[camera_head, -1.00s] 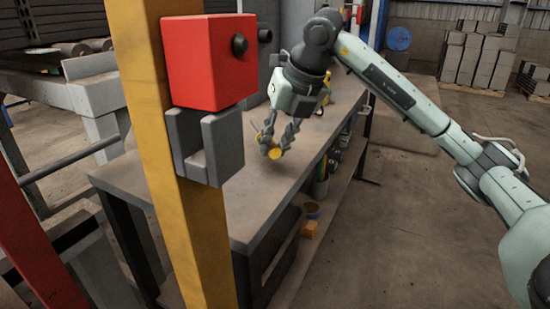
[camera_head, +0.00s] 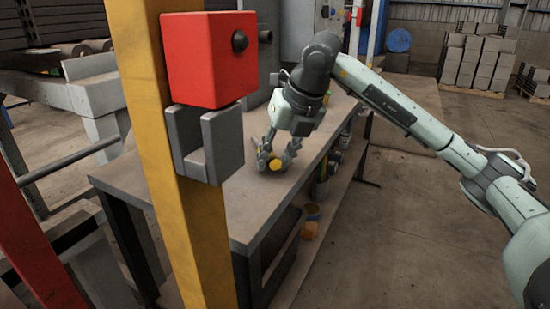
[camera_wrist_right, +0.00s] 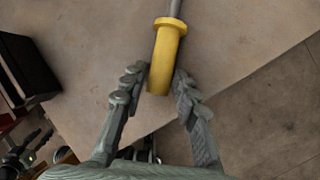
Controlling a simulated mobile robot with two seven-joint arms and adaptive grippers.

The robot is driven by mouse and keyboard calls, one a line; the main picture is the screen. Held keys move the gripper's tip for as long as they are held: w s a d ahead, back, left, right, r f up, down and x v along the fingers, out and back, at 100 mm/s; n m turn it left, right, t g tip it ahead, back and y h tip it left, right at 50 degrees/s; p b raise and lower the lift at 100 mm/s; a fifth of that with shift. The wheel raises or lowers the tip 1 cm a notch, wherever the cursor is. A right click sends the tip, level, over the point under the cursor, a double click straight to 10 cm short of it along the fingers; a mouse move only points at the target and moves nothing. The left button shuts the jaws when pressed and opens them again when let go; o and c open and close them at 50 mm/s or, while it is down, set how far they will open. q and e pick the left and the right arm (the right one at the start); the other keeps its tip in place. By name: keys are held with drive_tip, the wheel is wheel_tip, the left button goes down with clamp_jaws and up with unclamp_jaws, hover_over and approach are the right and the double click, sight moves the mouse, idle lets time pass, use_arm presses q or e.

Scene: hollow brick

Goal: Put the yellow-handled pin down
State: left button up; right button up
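The yellow-handled pin (camera_wrist_right: 167,55) has a thick yellow handle and a grey metal shaft. In the right wrist view the shaft points away, over the bench top. My right gripper (camera_wrist_right: 162,75) has a finger against each side of the handle. In the head view the same gripper (camera_head: 276,158) points down at the workbench, with the yellow handle (camera_head: 274,166) showing between its fingers. The pin is at or just above the bench top (camera_head: 250,205); I cannot tell whether it touches. My left gripper is not in view.
A yellow post (camera_head: 180,200) with a red block (camera_head: 208,60) and a grey U-shaped bracket (camera_head: 208,143) stands in front of the bench. The bench's near end is clear. Containers (camera_head: 312,212) sit below its right edge. Stacked grey blocks (camera_head: 480,60) stand far back.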

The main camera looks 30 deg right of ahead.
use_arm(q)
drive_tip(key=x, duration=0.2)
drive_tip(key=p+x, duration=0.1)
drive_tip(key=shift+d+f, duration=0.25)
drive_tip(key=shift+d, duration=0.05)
use_arm(e)
drive_tip(key=v, duration=1.2)
drive_tip(key=shift+w, duration=0.1)
